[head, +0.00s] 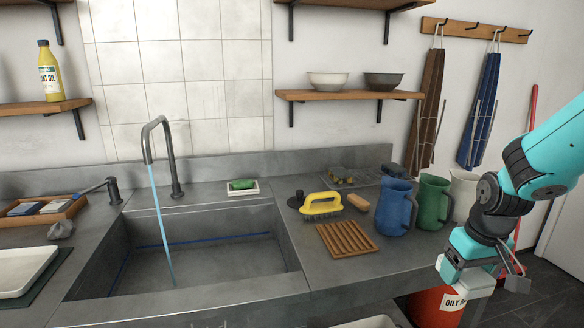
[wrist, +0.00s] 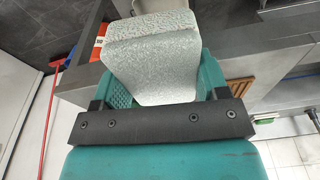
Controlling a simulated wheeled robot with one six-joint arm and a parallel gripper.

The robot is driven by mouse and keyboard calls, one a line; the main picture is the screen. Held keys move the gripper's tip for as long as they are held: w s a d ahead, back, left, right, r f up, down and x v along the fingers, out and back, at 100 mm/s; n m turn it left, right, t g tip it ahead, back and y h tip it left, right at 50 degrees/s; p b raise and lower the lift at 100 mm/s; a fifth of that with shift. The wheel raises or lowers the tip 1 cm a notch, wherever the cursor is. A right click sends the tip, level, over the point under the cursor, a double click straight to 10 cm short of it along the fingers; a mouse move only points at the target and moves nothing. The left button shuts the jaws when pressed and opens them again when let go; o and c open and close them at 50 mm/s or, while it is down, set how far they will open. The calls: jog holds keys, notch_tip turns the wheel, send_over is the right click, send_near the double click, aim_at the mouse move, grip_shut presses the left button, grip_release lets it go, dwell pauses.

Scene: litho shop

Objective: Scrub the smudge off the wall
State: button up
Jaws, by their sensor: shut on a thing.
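My gripper (head: 468,268) is at the right, low in front of the counter's right end. It is shut on a pale grey-white, rough-textured block (wrist: 152,62), which looks like a sponge or eraser. The block also shows under the gripper in the head view (head: 462,286). In the wrist view the block sits between teal fingers and hides much of what lies beyond. The wall (head: 240,20) above the counter is pale, with a white tiled panel (head: 180,75) behind the sink. I cannot pick out a clear smudge on it.
Water runs from the tap (head: 160,150) into the sink (head: 215,265). The counter holds a yellow-handled brush (head: 322,205), a wooden rack (head: 346,240), blue (head: 396,208) and green (head: 433,203) jugs. A shelf (head: 345,96) carries bowls. A red bin (head: 436,308) stands below my gripper.

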jog(key=s+a+f, duration=0.1)
jog(key=a+f, duration=0.2)
jog(key=f, duration=0.6)
jog(key=s+a+f+m, duration=0.1)
jog(key=s+a+f, duration=0.1)
jog(key=f, duration=0.7)
jog(key=shift+a, duration=0.5)
jog(key=shift+s, duration=0.1)
